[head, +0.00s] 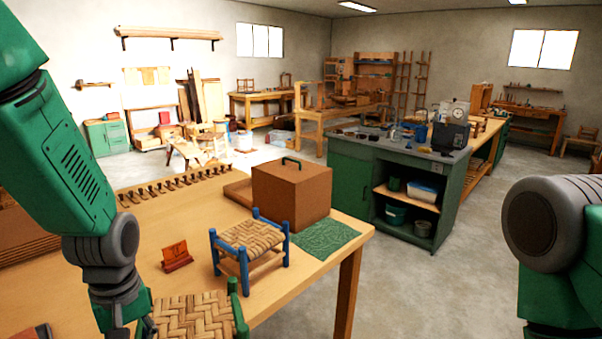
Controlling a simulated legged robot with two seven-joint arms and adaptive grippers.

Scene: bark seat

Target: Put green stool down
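The green stool (195,316) is at the bottom of the head view, with a woven seat and green posts. Its lower part is cut off by the frame, so I cannot tell whether its legs touch the table (305,268). My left gripper (132,331) is at the stool's left side, beside the woven seat. Its fingertips run out of the frame, so its grip on the stool is not clear. Part of my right arm shows at the right edge; its gripper is out of view.
On the table, a blue stool (250,240) with a woven seat stands beside a green mat (325,238). A brown box (291,194) is behind it. A small red-brown stand (176,256) is to the left. A green cabinet (352,180) stands beyond bare floor.

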